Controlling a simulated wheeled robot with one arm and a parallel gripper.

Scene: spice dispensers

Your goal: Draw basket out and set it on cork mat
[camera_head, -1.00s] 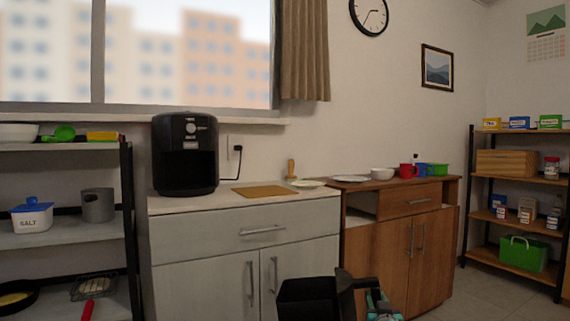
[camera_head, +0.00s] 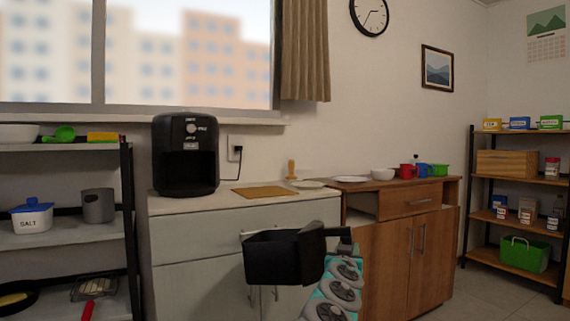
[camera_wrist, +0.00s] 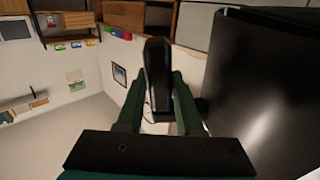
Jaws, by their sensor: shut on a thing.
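The black basket (camera_head: 276,257) hangs in front of the light cabinet, below the countertop's level in the head view. My gripper (camera_head: 336,238) is shut on its handle (camera_head: 312,238) at the basket's right side. In the wrist view the two green fingers of my gripper (camera_wrist: 157,85) close around the dark handle (camera_wrist: 157,65), and the basket (camera_wrist: 262,75) fills the right side. The cork mat (camera_head: 259,192) lies bare on the countertop. The black air fryer (camera_head: 185,180) stands left of it, with an opening in its front.
A pale plate (camera_head: 307,184) and a wooden object (camera_head: 291,169) stand right of the mat on the light cabinet's countertop (camera_head: 215,203). A wooden cabinet (camera_head: 385,263) with dishes adjoins at right. A dark-framed shelf (camera_head: 65,147) stands at left.

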